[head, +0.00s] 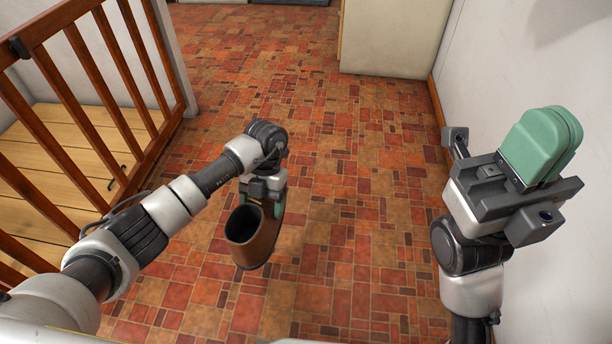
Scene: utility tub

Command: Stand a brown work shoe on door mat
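A brown work shoe (259,247) hangs in the air in front of me, its dark opening facing up and toward me. My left gripper (263,203) is shut on the shoe at its upper edge; a green finger shows at the shoe's right side. The floor is visible around the shoe. My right gripper (543,143) is raised at the right near the white wall. Its green fingers lie together with nothing between them. I cannot make out a door mat in this view.
A brown wooden railing (92,103) stands at the left, with light wooden boards behind it. A white wall (530,75) runs along the right. A cream cabinet or wall block (393,38) stands at the back. The red-brown tiled floor (340,170) between them is clear.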

